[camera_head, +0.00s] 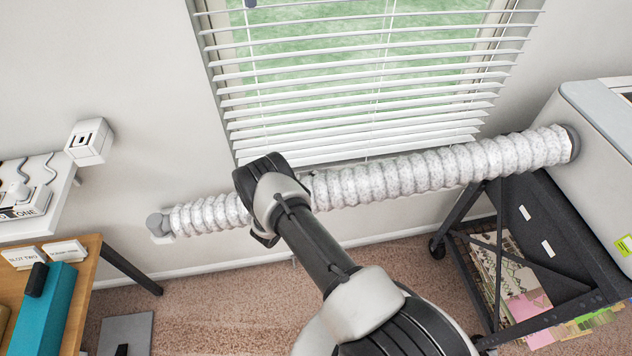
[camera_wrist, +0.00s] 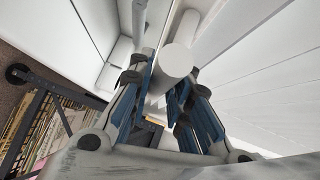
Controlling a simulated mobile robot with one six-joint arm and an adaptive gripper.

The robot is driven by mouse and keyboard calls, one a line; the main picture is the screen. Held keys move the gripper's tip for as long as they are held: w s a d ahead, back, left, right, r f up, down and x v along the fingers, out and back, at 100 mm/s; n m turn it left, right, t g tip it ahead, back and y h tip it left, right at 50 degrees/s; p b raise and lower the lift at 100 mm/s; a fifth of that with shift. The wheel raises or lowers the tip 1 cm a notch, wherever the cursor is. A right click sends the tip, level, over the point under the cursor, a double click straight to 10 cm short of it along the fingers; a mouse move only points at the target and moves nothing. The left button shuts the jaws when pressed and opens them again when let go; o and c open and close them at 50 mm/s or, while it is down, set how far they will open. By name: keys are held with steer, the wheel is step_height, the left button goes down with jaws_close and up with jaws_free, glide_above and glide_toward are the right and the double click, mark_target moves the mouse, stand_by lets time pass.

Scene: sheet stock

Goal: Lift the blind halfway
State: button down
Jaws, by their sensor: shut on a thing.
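The white blind (camera_head: 360,85) hangs across the window in the head view. Its slats are spread and tilted open, with green grass showing between them. Its lower slats end just above a ribbed hose. My arm reaches toward the blind's lower left, and its wrist hides my fingers there. In the wrist view my gripper (camera_wrist: 165,105) shows blue-padded fingers closed in around a smooth white cylindrical piece (camera_wrist: 176,60). I cannot tell which part of the blind, if any, this piece is. Pale slats fill the right of the wrist view.
A ribbed white hose (camera_head: 400,180) crosses below the window. It joins a pale machine (camera_head: 600,120) on a dark cart (camera_head: 540,230) at right. A wooden table (camera_head: 75,300) with a teal box (camera_head: 42,310) stands at left.

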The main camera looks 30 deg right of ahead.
mark_target(315, 10)
steer(key=shift+r, duration=0.1)
step_height(315, 10, up, 55)
steer(key=p, duration=3.2)
steer(key=c, duration=1.5)
jaws_free()
steer(key=v, duration=1.2)
